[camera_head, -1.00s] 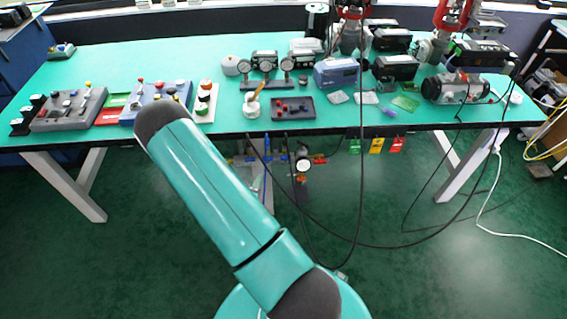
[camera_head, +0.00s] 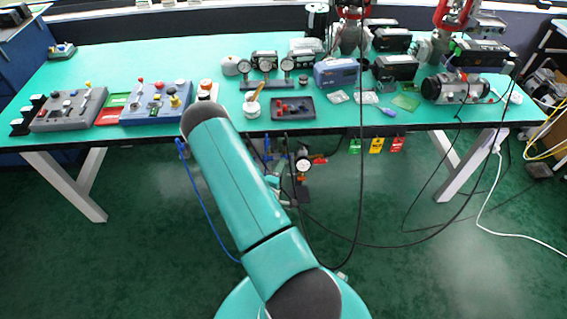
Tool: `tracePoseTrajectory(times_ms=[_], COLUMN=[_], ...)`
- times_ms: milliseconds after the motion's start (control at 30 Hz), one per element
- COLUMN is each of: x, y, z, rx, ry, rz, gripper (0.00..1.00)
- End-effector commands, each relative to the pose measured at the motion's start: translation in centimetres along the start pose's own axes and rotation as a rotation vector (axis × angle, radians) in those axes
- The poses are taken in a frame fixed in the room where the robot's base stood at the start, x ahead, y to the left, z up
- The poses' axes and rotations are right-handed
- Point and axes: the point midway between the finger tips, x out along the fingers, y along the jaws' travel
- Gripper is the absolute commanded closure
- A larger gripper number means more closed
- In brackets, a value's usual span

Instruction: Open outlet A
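I cannot tell which part is outlet A, as no label is readable. A small piping assembly with a round gauge (camera_head: 303,165) hangs below the front edge of the bench. A red handle (camera_head: 320,160) sticks out to the right of the gauge. Blue parts show left of the gauge, partly covered by my teal arm. My gripper is not clearly visible; my arm's upper links block the view toward the assembly's left side. Whether any valve is open or shut is too small to tell.
The green bench (camera_head: 190,55) carries control boxes (camera_head: 157,103), gauges, a blue positioner (camera_head: 337,72) and a grey actuator (camera_head: 455,88). Black cables (camera_head: 360,190) hang in front of the bench at right. Green, yellow and red tags (camera_head: 376,146) hang from its edge. Floor at left is clear.

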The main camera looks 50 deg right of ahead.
Motion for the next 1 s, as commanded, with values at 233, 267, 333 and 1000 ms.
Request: tracePoseTrajectory(times_ms=[233,267,333,1000], x=[2.7,2.8,2.9,2.8], y=[0.0,0.0,0.0,0.1], z=[0.0,0.0,0.0,0.0], rx=[0.000,0.000,0.000,0.013], ry=[0.000,0.000,0.000,0.001], rz=[0.000,0.000,0.000,-0.005], gripper=[0.69,0.69,0.69,1.00])
